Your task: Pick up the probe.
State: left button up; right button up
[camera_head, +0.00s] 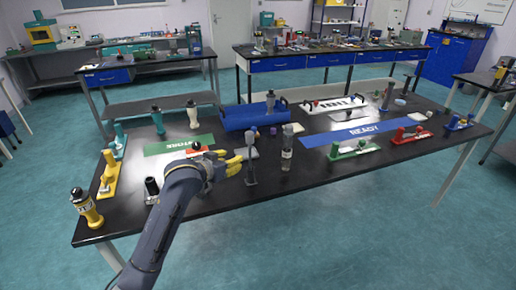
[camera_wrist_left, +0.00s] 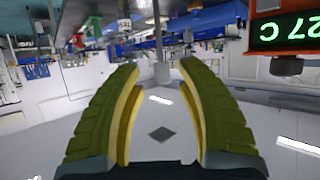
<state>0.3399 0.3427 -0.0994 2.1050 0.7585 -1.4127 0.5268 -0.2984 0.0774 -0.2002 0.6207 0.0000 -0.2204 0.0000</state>
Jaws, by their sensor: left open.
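My left gripper (camera_head: 238,161) reaches in over the table with its yellow fingers spread and empty, pointing right. Just beyond its fingertips stands an upright slim grey piece (camera_head: 250,158) with a wider foot, which looks like the probe, though I cannot be sure. My right gripper is not in view.
A clear bottle-like piece (camera_head: 287,150) stands right of the grey piece. A red-cased display reading 27 C (camera_wrist_left: 283,33) is close beside the fingers. The front right tabletop is clear.

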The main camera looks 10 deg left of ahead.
pick_arm(q)
send_near(250, 153)
jog(key=a+x, duration=0.1)
jog(key=x, duration=0.4)
jog(key=shift+d+x, duration=0.2)
jog(key=shift+x, duration=1.25)
jog(key=shift+d+x, duration=0.15)
jog(key=shift+x, duration=1.3)
grip_shut()
